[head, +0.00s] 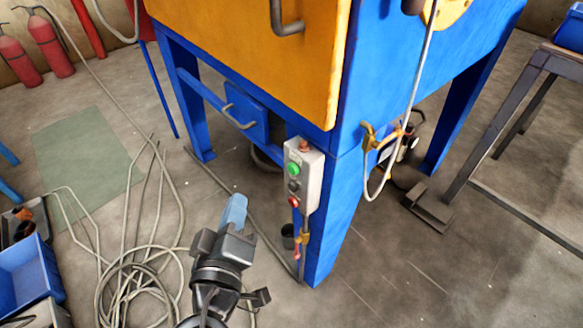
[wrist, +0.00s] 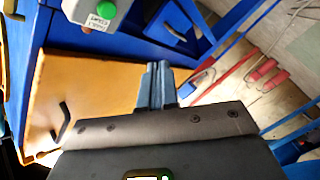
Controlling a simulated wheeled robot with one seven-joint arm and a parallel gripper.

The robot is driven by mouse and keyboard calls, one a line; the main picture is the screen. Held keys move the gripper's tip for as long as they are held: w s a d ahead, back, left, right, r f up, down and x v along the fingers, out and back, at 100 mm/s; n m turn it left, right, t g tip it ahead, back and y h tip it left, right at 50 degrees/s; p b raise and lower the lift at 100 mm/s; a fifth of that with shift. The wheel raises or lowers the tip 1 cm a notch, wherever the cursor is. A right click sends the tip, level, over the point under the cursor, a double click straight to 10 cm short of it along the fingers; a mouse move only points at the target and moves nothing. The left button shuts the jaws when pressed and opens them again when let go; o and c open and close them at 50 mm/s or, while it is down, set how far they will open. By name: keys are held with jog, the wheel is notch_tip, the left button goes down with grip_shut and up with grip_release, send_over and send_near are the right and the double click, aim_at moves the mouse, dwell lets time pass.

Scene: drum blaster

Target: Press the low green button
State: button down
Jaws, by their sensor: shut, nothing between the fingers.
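The green button (head: 293,169) sits on the left-facing side of a light grey control box (head: 313,185). The box is fixed to the front blue leg of the machine. The green button also shows at the top edge of the wrist view (wrist: 107,9), beside a small printed label. My gripper (head: 235,203) is to the left of the box and lower in the head view, apart from it. Its blue-grey fingers are together and empty, and they also show in the wrist view (wrist: 158,72). I see only one green button.
A dark button (head: 294,186) and a red button (head: 293,201) sit below the green one. The blue machine leg (head: 325,245) and orange panel (head: 270,60) are close by. Coiled cables (head: 135,285) lie on the floor at left. A metal table (head: 530,75) stands at right.

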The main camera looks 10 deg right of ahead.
jog(key=p, duration=0.1)
send_near(286, 159)
jog(key=shift+w+a+f, duration=0.1)
jog(key=shift+w+a, duration=0.1)
jog(key=shift+w, duration=0.65)
jog(key=shift+w+a+f, duration=0.1)
jog(key=shift+w+a, duration=0.15)
jog(key=shift+w, duration=0.6)
dwell(0.7)
jog(key=shift+w+d, duration=0.25)
jog(key=shift+d, duration=0.15)
jog(key=shift+w+d, duration=0.25)
jog(key=shift+d, duration=0.1)
dwell(0.8)
jog(key=shift+s+a, duration=0.1)
jog(key=shift+a, duration=0.05)
jog(key=shift+s+a, duration=0.4)
jog(key=shift+a, duration=0.15)
jog(key=shift+s+a+b, duration=0.45)
jog(key=shift+s+a, duration=0.25)
jog(key=shift+a, duration=0.35)
jog(key=shift+s+a+b, duration=0.45)
jog(key=shift+s+a, duration=0.25)
jog(key=shift+a, duration=0.35)
